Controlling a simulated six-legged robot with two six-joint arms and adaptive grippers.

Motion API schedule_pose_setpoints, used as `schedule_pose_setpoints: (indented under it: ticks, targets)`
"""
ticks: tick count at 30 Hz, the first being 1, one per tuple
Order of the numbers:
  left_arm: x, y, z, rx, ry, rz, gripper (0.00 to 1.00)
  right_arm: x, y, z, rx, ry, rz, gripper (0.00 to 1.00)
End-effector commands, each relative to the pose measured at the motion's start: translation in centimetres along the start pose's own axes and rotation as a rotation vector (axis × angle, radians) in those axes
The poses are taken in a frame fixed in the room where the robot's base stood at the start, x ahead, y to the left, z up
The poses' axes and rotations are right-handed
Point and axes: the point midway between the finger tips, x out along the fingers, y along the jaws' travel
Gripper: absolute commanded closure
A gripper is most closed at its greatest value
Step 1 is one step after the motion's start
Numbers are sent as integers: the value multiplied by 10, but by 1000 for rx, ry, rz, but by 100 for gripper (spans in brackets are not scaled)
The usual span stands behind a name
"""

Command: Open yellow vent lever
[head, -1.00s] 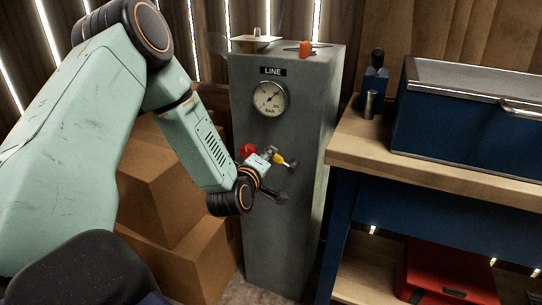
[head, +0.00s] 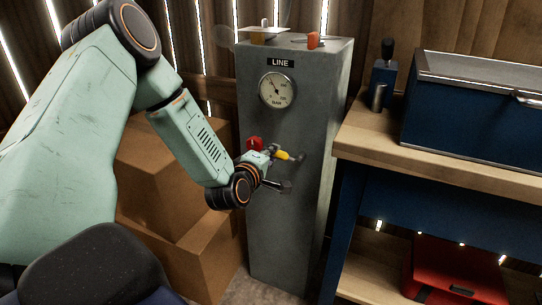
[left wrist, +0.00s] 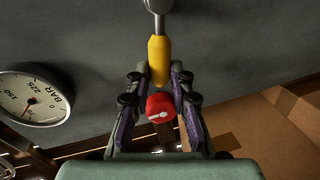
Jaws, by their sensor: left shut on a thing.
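The yellow vent lever (head: 284,155) sticks out from the front of the grey column (head: 270,220), below the gauge. It lies nearly level in the head view, its grey pivot end to the right. My left gripper (head: 272,153) is at the lever's free end. In the left wrist view, the lever's yellow grip (left wrist: 158,55) sits between the fingertips of my left gripper (left wrist: 157,78), which is shut on it. A red knob (head: 254,143) is just left of the fingers; it also shows between the finger bases in the left wrist view (left wrist: 160,106). My right gripper is out of view.
A round pressure gauge (head: 277,90) sits above the lever under a LINE label. Cardboard boxes (head: 165,185) stand left of the column. A wooden workbench (head: 440,160) with a blue toolbox (head: 470,105) stands close on the right, with a red case (head: 455,270) below.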

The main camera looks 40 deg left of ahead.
Motion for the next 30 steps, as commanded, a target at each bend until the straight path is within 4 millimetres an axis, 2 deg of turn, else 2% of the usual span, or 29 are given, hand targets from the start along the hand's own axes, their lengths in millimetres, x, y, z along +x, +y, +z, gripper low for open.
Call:
schedule_pose_setpoints:
  ticks: [2,3,10,21,30]
  targets:
    - [0,-1,1,-3,-2,-3,100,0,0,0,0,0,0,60]
    - [0,-1,1,-3,-2,-3,75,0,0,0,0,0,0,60]
    - [0,-1,0,-1,-1,-2,55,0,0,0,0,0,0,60]
    - [-4,-1,0,-1,0,-2,55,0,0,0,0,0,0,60]
    - [-41,-1,-1,-7,2,-3,55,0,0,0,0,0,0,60]
